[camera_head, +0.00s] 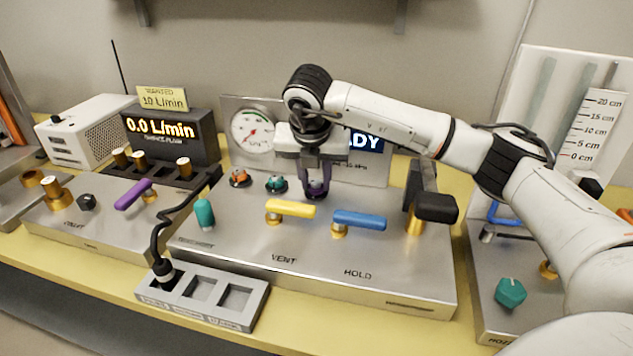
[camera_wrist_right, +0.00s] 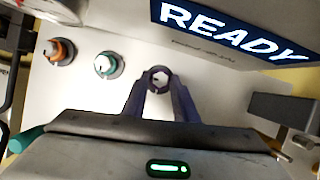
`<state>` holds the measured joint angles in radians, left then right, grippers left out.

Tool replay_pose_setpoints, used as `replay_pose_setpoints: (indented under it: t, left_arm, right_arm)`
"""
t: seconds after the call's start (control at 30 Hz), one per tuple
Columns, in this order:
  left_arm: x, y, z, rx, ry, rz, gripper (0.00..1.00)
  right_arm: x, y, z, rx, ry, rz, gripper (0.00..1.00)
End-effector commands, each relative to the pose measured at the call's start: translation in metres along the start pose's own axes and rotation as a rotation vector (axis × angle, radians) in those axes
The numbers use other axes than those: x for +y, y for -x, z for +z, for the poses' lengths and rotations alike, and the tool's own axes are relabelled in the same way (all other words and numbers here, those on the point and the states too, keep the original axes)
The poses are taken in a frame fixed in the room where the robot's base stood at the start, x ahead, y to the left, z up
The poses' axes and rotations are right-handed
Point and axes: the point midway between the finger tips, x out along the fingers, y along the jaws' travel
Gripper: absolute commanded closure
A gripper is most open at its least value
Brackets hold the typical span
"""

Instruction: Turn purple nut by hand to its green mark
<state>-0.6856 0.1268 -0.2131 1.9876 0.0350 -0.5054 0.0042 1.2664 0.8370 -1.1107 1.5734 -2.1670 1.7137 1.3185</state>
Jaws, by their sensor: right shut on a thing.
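The purple nut (camera_head: 317,193) stands on the steel panel, at the right end of a row with an orange nut (camera_head: 239,178) and a teal nut (camera_head: 276,184). My right gripper (camera_head: 318,180) points down from above and is shut on the purple nut. In the right wrist view, the fingertips hold both sides of the nut (camera_wrist_right: 159,79), which shows a dark ring around a pale centre. I cannot make out its green mark. My left gripper is not in view.
Yellow (camera_head: 290,209) and blue (camera_head: 359,220) lever handles stand in front of the nut. A black-handled lever (camera_head: 436,207) rises to the right. A gauge (camera_head: 252,133) and a READY display (camera_wrist_right: 232,32) stand behind. A grey slotted tray (camera_head: 254,312) lies in front.

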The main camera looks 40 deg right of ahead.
Motion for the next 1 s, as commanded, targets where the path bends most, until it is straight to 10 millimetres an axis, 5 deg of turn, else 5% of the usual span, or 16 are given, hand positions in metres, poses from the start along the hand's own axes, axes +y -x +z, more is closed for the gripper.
replay_pose_setpoints:
  t: [0.83,0.87,1.0]
  left_arm:
    - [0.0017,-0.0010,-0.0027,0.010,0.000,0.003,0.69]
    - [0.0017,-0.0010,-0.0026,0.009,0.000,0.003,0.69]
    - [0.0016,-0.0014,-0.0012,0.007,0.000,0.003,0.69]
  right_arm:
    - [0.0016,0.0027,0.0035,-0.007,-0.134,-0.049,0.96]
    - [0.0016,0.0028,0.0036,-0.007,-0.134,-0.049,0.71]
    - [0.0016,0.0021,0.0027,-0.005,-0.132,-0.050,0.55]
